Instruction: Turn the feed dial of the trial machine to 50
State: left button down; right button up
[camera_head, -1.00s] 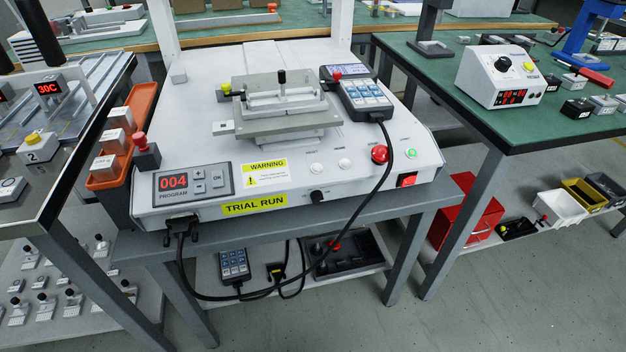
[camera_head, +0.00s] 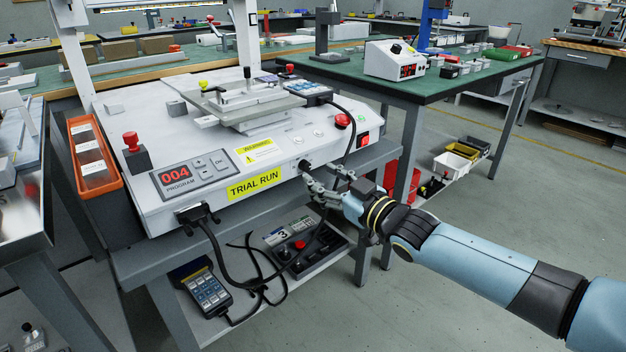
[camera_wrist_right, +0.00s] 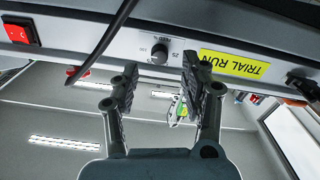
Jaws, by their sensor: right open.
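The trial machine (camera_head: 215,150) is a white console with a yellow TRIAL RUN label (camera_head: 254,184) on its front. The feed dial (camera_wrist_right: 160,51) is a small dark round knob on the front face, beside that label. In the right wrist view, which is upside down, FEED %, 25 and 100 can be made out around it; the pointer's setting cannot be read. My right gripper (camera_head: 320,182) is open in front of the machine's front edge. In the wrist view its fingers (camera_wrist_right: 160,76) stand apart, with the dial ahead between them, seemingly untouched. My left gripper is out of view.
A black cable (camera_head: 352,135) hangs over the front near my right gripper. A red switch (camera_wrist_right: 20,31) sits on the same face. A pendant (camera_head: 206,292) and a black tray (camera_head: 300,250) lie on the shelf below. A green bench (camera_head: 450,82) stands behind right.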

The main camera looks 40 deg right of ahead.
aim_at(308, 168)
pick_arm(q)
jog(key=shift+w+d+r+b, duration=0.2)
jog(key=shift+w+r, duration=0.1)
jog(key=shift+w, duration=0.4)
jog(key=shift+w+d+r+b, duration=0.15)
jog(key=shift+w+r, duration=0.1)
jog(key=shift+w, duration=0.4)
pick_arm(e)
jog(key=shift+w+a, duration=0.15)
jog(key=shift+w, duration=1.7)
grip_shut()
